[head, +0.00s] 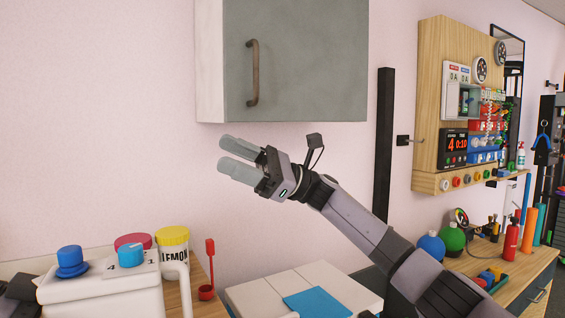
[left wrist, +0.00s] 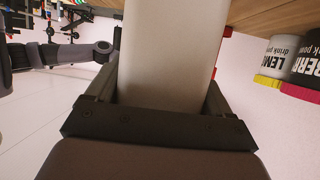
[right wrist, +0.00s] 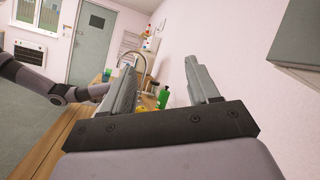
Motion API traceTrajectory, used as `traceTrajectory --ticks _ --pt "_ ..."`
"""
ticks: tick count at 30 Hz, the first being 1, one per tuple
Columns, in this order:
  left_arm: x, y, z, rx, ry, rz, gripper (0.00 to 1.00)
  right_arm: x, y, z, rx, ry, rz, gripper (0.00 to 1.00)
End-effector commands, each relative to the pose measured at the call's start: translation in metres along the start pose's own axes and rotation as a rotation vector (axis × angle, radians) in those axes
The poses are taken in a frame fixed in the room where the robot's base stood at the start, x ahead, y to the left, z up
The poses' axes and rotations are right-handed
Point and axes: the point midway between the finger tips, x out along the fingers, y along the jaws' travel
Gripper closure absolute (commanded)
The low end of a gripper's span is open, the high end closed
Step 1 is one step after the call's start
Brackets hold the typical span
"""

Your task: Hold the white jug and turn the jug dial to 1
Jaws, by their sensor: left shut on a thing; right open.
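The white jug (head: 105,293) stands at the lower left of the head view, its lower part cut off by the frame. A blue dial (head: 131,256) sits on its upper face beside small number marks. A blue cap (head: 70,262) is to the dial's left. The dial's exact setting is too small to read. My left gripper (left wrist: 163,85) is shut on the white jug (left wrist: 175,45), which fills the space between its fingers in the left wrist view. My right gripper (head: 231,156) is open and empty in the air, above and to the right of the jug.
A yellow-lidded lemon tub (head: 172,250) and a pink-lidded tub (head: 132,240) stand behind the jug. A red scoop-like utensil (head: 208,275) is to their right. A grey wall cabinet (head: 300,60) hangs above my right gripper. A blue sheet (head: 315,303) lies on white panels.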

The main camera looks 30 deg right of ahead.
Motion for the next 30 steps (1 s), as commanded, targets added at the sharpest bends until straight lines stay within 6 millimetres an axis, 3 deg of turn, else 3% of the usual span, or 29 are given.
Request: traceTrajectory --ticks 9,15,21,30 --pt "0.0 0.0 -0.001 0.002 0.002 -0.001 0.7 -0.058 -0.028 0.002 0.161 -0.09 -0.206 0.4" --pt "0.0 0.0 -0.001 0.002 0.002 0.0 0.7 -0.086 -0.039 0.003 0.231 -0.135 -0.294 0.4" --pt "0.0 0.0 -0.001 0.002 0.002 0.0 0.7 -0.1 -0.044 0.004 0.263 -0.158 -0.335 0.4" --pt "0.0 0.0 -0.001 0.002 0.002 0.0 0.7 -0.101 -0.045 0.004 0.267 -0.161 -0.34 0.4"
